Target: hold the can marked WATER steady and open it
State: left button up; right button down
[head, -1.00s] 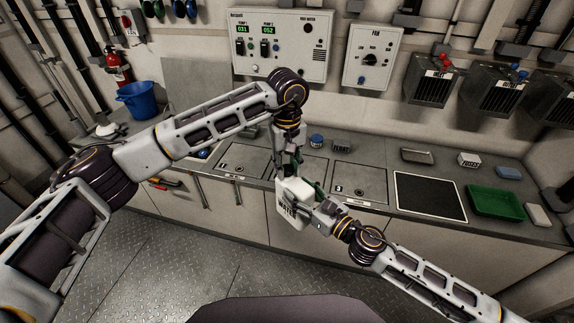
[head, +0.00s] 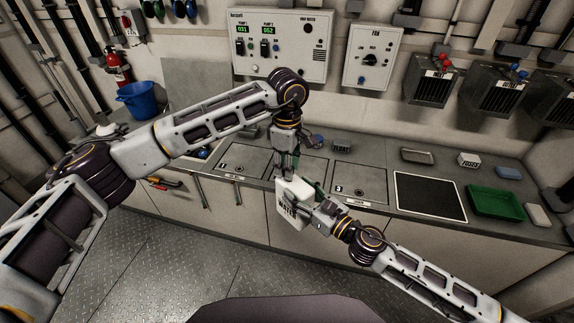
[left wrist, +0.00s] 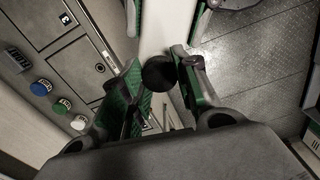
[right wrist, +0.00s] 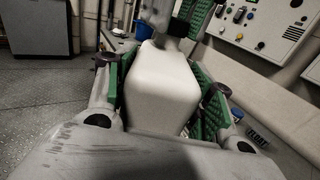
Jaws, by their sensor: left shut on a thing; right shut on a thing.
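The white can marked WATER (head: 293,203) is held up in front of the counter, tilted, in the head view. It fills the middle of the right wrist view (right wrist: 162,90). My right gripper (right wrist: 165,85) is shut on the can's body, a green pad on each side. My left gripper (left wrist: 160,75) comes from above and is shut on the round black cap (left wrist: 159,73), between its green pads in the left wrist view. The cap is mostly hidden by my left gripper in the head view. I cannot tell whether the cap is loose.
The counter (head: 262,178) with numbered lids runs behind the can. A FLOAT block (head: 341,146), a dark mat (head: 430,196) and a green tray (head: 495,203) lie on it. The metal floor (head: 160,262) in front is clear.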

pick_arm(q)
jog(key=n, duration=0.8)
jog(key=shift+w+r, duration=0.1)
jog(key=n, duration=0.8)
jog(key=shift+n, duration=0.4)
jog(key=n, duration=0.4)
jog(key=shift+n, duration=0.3)
jog(key=n, duration=0.4)
jog(key=shift+w, duration=0.1)
jog(key=n, duration=0.3)
jog(key=shift+n, duration=0.3)
jog(key=shift+r+n, duration=0.1)
jog(key=shift+n, duration=1.9)
